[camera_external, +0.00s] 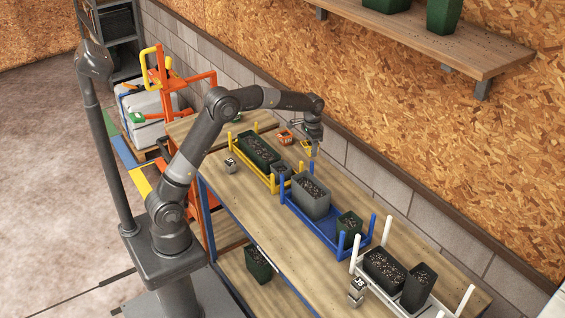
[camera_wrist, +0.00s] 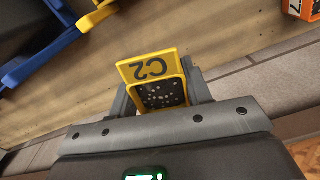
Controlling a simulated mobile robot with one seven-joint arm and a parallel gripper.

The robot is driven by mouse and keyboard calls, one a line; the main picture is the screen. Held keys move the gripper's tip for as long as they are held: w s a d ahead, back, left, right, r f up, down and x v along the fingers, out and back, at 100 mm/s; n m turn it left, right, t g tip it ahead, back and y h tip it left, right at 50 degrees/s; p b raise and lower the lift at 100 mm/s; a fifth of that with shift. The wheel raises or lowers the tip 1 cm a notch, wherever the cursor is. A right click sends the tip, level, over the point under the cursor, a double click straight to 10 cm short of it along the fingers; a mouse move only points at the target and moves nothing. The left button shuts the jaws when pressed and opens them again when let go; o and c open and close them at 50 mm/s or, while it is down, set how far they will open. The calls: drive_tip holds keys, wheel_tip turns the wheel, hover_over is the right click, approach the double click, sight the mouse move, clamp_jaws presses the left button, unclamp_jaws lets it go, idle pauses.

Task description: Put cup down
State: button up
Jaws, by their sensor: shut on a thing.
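The yellow cup (camera_wrist: 165,92) with a "C2" label plate shows in the wrist view, between the two fingers of my gripper (camera_wrist: 165,98). The gripper is shut on it. Dark, speckled material shows inside the cup. In the external view my gripper (camera_external: 313,146) is low over the back of the workbench, near the wall, and the yellow cup (camera_external: 306,147) shows beside it. I cannot tell whether the cup touches the bench.
An orange cup (camera_external: 285,136) stands nearby; it also shows in the wrist view (camera_wrist: 300,9). A yellow rack (camera_external: 236,148), a blue rack (camera_external: 290,203) and a white rack (camera_external: 462,300) hold planters in front and to the right. Small grey blocks (camera_external: 231,165) sit along the front edge.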

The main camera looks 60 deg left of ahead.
wheel_tip(320, 180, up, 7)
drive_tip(key=shift+f, duration=0.1)
drive_tip(key=s+a+r+n, duration=0.1)
drive_tip(key=s+a, duration=0.4)
drive_tip(key=a, duration=0.5)
drive_tip(key=s+a, duration=0.4)
drive_tip(key=a, duration=0.6)
drive_tip(key=s+a+n, duration=0.1)
drive_tip(key=s+a, duration=1.4)
drive_tip(key=s, duration=0.4)
drive_tip(key=s+a+f, duration=0.1)
drive_tip(key=a+f, duration=0.3)
drive_tip(key=s+a+f, duration=0.2)
drive_tip(key=a+f, duration=0.1)
drive_tip(key=f, duration=0.1)
drive_tip(key=s+a+f, duration=0.2)
drive_tip(key=a+f, duration=0.2)
drive_tip(key=shift+a+f, duration=0.3)
drive_tip(key=shift+f, duration=2)
